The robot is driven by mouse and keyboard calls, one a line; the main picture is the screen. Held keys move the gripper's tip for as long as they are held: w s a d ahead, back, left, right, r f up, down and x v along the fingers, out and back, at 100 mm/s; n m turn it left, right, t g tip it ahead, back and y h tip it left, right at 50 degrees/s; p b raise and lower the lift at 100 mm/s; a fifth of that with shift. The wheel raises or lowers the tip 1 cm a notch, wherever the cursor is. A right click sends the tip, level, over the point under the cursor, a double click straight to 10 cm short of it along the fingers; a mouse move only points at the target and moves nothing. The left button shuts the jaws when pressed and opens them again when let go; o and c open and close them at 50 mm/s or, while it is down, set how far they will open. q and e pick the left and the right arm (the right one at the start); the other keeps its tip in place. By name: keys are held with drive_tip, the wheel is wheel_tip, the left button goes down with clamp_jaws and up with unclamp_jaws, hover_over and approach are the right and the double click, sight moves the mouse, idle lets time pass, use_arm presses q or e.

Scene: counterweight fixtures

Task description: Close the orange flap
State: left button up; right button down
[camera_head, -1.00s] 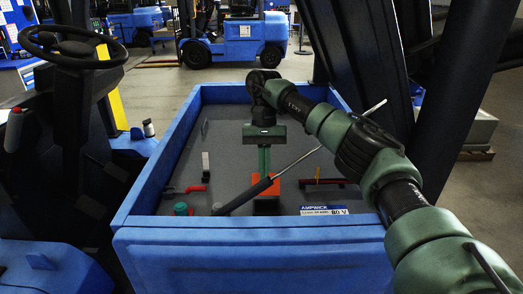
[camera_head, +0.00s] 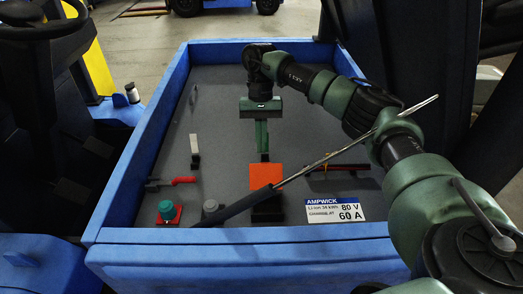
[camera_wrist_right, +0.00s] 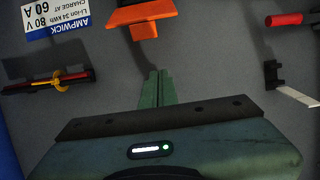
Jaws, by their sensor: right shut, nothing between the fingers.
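The orange flap (camera_head: 264,175) appears raised above a black block (camera_head: 267,209) in the grey-floored blue compartment; a dark rod crosses in front of its lower part. In the right wrist view the flap (camera_wrist_right: 142,14) is at the top, partly cut off by the picture edge. My right gripper (camera_head: 263,156) points toward the flap from its far side, with its green fingers together and empty. In the right wrist view the shut fingertips (camera_wrist_right: 158,74) are short of the flap, with a visible gap. My left gripper is in neither view.
A black and silver rod (camera_head: 326,156) slants across the compartment. A red lever (camera_head: 182,180), a teal knob (camera_head: 166,208), a white-tipped lever (camera_head: 194,143) and a label (camera_head: 334,209) surround the flap. Blue walls (camera_head: 133,141) border the compartment.

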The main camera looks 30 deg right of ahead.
sight(266, 176)
drive_tip(key=p+x, duration=0.1)
drive_tip(key=x, duration=0.2)
drive_tip(key=shift+s, duration=0.1)
drive_tip(key=shift+s+a+r+p, duration=0.5)
drive_tip(key=shift+s+r+p, duration=0.1)
drive_tip(key=shift+s+r, duration=0.15)
drive_tip(key=shift+s+a+r, duration=0.3)
drive_tip(key=shift+s+r, duration=0.05)
drive_tip(key=shift+s, duration=0.1)
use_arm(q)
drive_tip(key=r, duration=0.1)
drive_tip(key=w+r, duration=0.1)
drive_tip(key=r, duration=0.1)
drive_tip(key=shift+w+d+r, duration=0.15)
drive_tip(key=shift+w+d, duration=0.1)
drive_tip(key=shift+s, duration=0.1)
